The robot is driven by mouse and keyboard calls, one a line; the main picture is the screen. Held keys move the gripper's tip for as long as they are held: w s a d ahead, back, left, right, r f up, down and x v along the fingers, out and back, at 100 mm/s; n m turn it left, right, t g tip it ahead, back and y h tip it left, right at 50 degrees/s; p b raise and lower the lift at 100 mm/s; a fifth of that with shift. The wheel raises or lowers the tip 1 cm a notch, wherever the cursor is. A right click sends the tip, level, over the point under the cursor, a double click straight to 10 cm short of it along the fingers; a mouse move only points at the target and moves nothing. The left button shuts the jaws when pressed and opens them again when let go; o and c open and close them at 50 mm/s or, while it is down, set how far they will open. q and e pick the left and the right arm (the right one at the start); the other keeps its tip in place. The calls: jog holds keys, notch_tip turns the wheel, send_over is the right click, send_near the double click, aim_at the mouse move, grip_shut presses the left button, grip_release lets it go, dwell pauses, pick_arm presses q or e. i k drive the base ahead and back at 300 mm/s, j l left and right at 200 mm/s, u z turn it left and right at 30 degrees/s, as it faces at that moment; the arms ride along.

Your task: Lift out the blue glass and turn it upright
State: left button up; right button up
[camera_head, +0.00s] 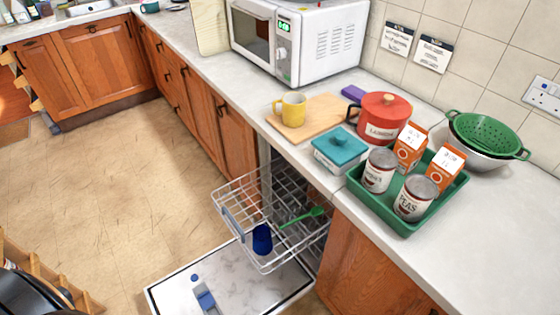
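The blue glass (262,240) stands in the pulled-out white wire rack (228,213) of the dishwasher, near the rack's front left side. It is dark blue and partly behind the rack's wires. It is too small to tell for sure which end is its mouth. Neither of my grippers is in view.
A green utensil (303,216) lies in the rack beside the glass. The dishwasher door (250,287) is open below. On the counter (465,240) are a green tray (400,222) with cans and cartons, a teal-lidded box (340,146), a red pot (383,115) and a yellow mug (292,109).

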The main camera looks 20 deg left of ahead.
aim_at(261, 240)
jog(key=u, duration=0.8)
